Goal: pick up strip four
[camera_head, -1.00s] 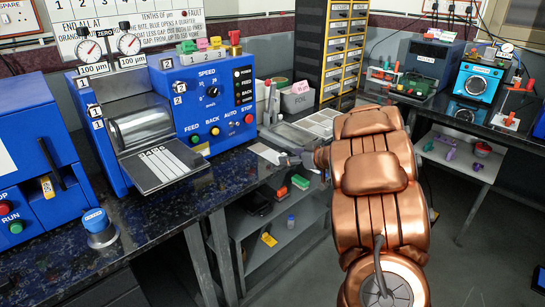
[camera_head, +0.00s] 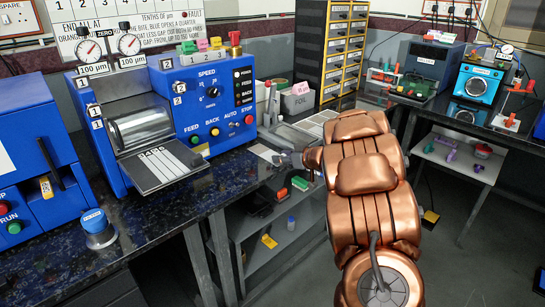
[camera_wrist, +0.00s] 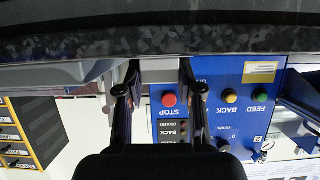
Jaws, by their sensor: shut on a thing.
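My gripper (camera_head: 290,160) is over the front edge of the dark bench, right of the blue rolling machine, small and partly hidden by my arm in the head view. In the wrist view my gripper (camera_wrist: 158,76) has its two dark fingers apart, shut on a thin pale strip (camera_wrist: 160,66) that spans between the tips. Its number cannot be read. Pale numbered labels lie on the dark plate (camera_head: 165,178) in front of the machine's roller. They are too small to read for certain.
The blue machine (camera_head: 190,100) has FEED, BACK, AUTO and STOP buttons close to my gripper. The red STOP button (camera_wrist: 169,99) shows between the fingers. A grey FOIL bin (camera_head: 297,101) stands behind. A blue-topped round knob (camera_head: 95,222) is on the bench at left. A shelf (camera_head: 285,235) is below.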

